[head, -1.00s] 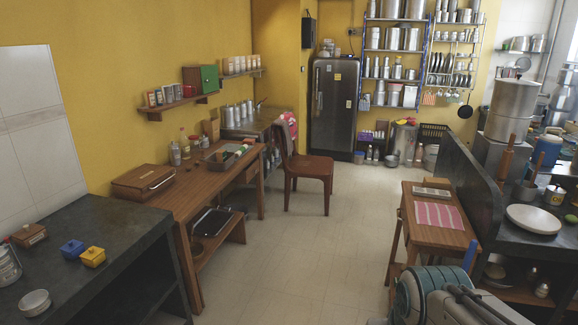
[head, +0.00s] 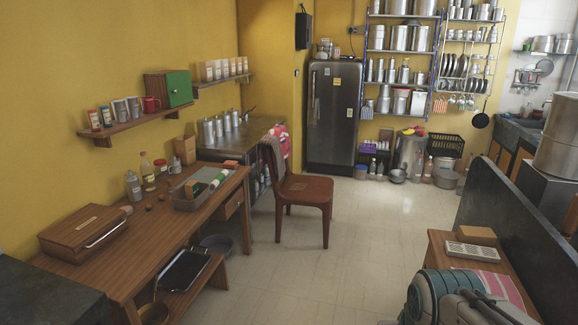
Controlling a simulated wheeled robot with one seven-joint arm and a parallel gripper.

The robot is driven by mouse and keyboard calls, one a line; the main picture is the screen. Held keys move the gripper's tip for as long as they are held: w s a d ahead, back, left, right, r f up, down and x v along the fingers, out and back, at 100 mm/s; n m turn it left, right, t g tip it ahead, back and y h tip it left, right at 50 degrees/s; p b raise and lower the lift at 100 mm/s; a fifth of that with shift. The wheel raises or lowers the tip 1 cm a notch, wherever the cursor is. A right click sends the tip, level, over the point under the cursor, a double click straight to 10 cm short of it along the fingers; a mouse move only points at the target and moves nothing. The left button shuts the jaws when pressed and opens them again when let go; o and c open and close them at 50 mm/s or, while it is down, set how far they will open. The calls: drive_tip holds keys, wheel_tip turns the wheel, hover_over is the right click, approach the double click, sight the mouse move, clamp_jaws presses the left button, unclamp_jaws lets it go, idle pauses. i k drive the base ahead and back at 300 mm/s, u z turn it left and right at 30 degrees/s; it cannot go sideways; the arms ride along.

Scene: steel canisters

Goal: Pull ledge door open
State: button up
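A small wooden box with a green door (head: 179,87) sits on the left wall ledge (head: 128,128), at the ledge's right end. The green door faces into the room and looks shut, flush with the box. My arm shows at the lower right as a teal and white link. My gripper's fingers are not in view, so whether it is open or shut does not show.
A red mug (head: 151,104) and several jars stand on the ledge left of the box. Below is a wooden table (head: 170,222) with a brown case (head: 84,228) and a grey tray. A brown chair (head: 303,190) stands beyond it. The middle floor is clear.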

sight(179, 84)
drive_tip(key=u, duration=0.05)
drive_tip(key=i, duration=1.55)
drive_tip(key=u, duration=0.35)
drive_tip(key=i, duration=1.65)
drive_tip(key=u, duration=0.6)
drive_tip(key=i, duration=1.6)
drive_tip(key=u, duration=0.4)
